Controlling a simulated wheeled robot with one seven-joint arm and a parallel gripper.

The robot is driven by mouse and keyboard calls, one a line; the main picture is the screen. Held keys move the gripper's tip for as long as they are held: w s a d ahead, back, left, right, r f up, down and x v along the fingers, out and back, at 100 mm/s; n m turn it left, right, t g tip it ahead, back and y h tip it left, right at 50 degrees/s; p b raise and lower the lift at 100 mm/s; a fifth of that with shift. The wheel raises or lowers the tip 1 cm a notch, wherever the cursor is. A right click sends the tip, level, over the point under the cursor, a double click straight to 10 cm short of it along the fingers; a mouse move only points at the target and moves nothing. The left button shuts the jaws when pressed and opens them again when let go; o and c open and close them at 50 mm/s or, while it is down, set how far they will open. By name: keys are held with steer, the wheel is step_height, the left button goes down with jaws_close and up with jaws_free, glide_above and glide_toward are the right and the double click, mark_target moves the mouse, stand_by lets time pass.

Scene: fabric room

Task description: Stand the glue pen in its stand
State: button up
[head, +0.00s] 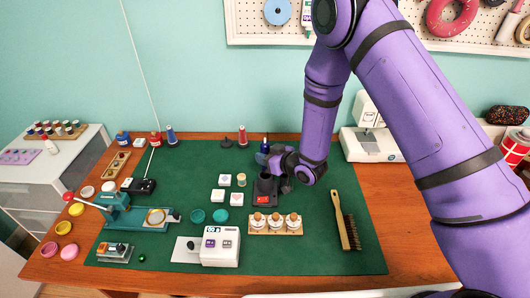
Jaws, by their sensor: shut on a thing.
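My gripper (268,159) is shut on a small dark blue upright thing (265,146), which appears to be the glue pen. Its lower part is hidden by the fingers. The gripper is over the right half of the green mat, above and behind a black block with a red label (264,190). A small dark cone-shaped holder (227,142), empty on top, stands at the back of the mat, left of the gripper. I cannot tell for certain which holder is the glue pen's stand.
White boxes (224,181) lie left of the gripper. A rack of white jars (275,226) and a brush (346,221) are nearer. A sewing machine (372,140) stands right.

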steer(key=shift+f, duration=2.85)
steer(key=o, duration=1)
steer(key=shift+c, duration=0.2)
